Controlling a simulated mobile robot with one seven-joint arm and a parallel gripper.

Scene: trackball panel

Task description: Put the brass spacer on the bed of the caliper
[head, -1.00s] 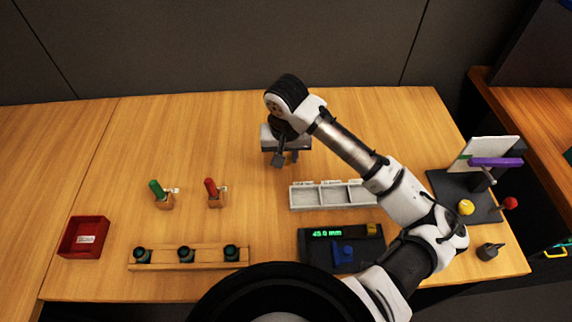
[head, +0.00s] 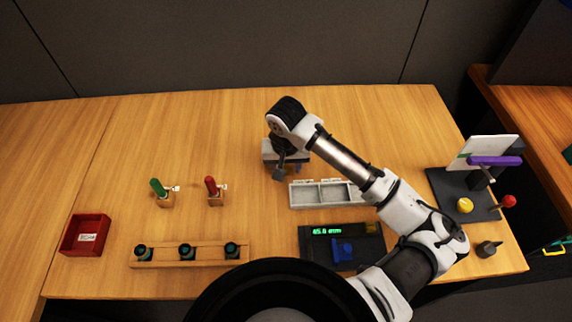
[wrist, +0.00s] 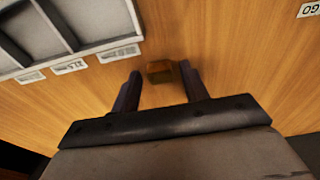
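The brass spacer (wrist: 161,72) is a small brownish-gold block on the wood in the wrist view. It lies between the tips of my gripper (wrist: 160,76), with narrow gaps or light contact at its sides; I cannot tell which. The fingers are apart. In the head view my gripper (head: 288,170) is low over the table behind the grey tray, and the spacer is hidden there. The caliper (head: 314,255) is a dark device at the front, with a green lit readout, a blue part (head: 342,250) and a small yellow-brown part (head: 371,228) on it.
The grey compartment tray (head: 318,207) stands between my gripper and the caliper. A wooden rack (head: 208,261), two upright handles, green (head: 157,187) and red (head: 210,187), and a red box (head: 70,237) are left. A dark panel stand (head: 450,190) is right.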

